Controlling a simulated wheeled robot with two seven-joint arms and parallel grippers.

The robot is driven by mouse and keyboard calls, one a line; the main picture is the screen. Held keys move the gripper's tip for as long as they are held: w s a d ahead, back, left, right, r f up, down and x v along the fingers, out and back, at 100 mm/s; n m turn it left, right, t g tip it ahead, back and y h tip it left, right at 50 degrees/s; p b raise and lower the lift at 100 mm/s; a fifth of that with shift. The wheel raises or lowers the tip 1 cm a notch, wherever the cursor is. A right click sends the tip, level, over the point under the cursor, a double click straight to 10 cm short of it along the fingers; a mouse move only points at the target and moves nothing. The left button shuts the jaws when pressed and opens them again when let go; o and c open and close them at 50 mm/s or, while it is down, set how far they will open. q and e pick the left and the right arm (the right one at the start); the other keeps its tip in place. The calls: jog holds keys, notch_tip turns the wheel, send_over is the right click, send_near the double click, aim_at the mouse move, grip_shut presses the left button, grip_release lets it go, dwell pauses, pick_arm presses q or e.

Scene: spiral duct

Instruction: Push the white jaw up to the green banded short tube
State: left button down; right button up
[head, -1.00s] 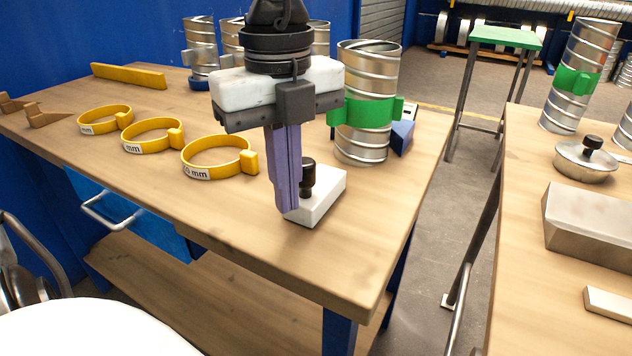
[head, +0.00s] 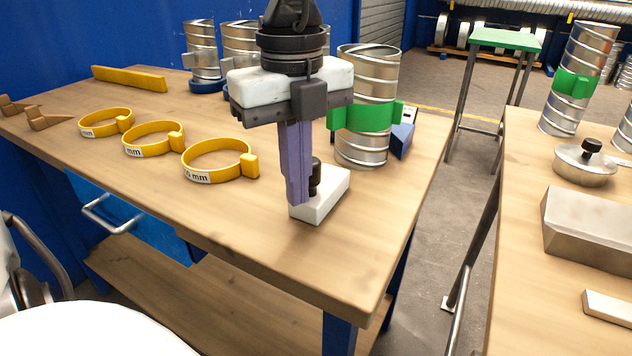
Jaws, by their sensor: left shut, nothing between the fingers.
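The white jaw (head: 325,200) is a white block with a black knob (head: 315,177), lying on the wooden bench near its right front corner. The green banded short tube (head: 366,140) is a spiral metal tube with a green band, standing upright behind the jaw. A small gap of bench seems to show between them. My left gripper (head: 299,198) is shut and empty, pointing down at the left side of the white jaw. Its fingers overlap the jaw's left end in the picture; I cannot tell if they touch. My right gripper is out of view.
Yellow rings (head: 216,162) lie left on the bench (head: 230,215). A blue block (head: 402,139) sits right of the tube. More metal tubes (head: 202,52) stand behind, near a yellow bar (head: 128,78). A gap separates the second bench (head: 520,235) at right.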

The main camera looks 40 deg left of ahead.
aim_at(320, 159)
pick_arm(q)
jog(key=shift+w+a, duration=0.15)
jog(key=shift+w, duration=0.55)
jog(key=shift+w+a, duration=0.2)
jog(key=shift+w, duration=0.65)
jog(key=shift+w+a+p, duration=0.15)
jog(key=shift+w+p, duration=0.3)
jog(key=shift+w, duration=0.15)
jog(key=shift+w+a, duration=0.2)
jog(key=shift+w, duration=0.65)
jog(key=shift+w+a+p, duration=0.2)
jog(key=shift+w+p, duration=0.25)
jog(key=shift+w, duration=0.25)
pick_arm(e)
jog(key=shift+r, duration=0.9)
pick_arm(q)
jog(key=shift+r, duration=0.1)
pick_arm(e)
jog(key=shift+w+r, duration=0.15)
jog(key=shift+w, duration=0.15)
pick_arm(q)
jog(key=shift+s, duration=0.1)
